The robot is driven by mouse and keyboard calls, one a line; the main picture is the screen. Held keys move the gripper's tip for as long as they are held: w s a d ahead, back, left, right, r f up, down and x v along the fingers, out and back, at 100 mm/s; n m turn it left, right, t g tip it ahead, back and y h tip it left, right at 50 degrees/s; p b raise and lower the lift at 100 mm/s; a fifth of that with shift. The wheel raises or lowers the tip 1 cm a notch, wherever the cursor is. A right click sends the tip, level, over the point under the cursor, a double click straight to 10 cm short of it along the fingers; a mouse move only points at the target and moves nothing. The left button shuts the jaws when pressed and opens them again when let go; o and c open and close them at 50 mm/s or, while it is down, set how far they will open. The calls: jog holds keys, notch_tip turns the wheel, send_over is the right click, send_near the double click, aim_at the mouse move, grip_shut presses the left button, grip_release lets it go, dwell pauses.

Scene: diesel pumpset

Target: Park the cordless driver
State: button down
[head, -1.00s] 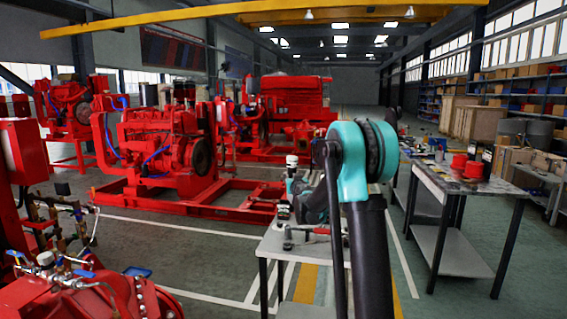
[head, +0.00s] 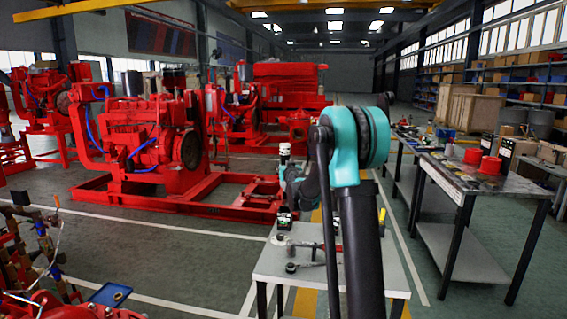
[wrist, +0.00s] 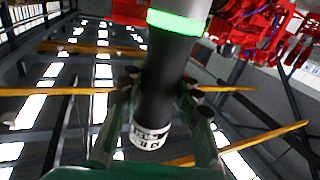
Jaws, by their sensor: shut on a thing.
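The cordless driver (wrist: 158,100) is a dark cylinder with a bright green band, a pale end and a white numbered collar. My gripper (wrist: 160,90) is shut around its dark body, with a finger on each side.
A red-handled tool (head: 303,246) and a ratchet-like tool (head: 295,267) lie on the small table. A dark-topped workbench (head: 455,183) with red cans (head: 490,165) stands to the right. A red engine on a skid (head: 150,150) stands to the left.

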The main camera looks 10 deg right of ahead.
aim_at(285, 196)
jog(key=shift+y, duration=0.3)
dwell(0.5)
jog(key=shift+s+f, duration=0.1)
jog(key=shift+f, duration=7.25)
jog(key=c, duration=1)
grip_release()
jog(key=s, duration=1.2)
jog(key=shift+d, duration=0.45)
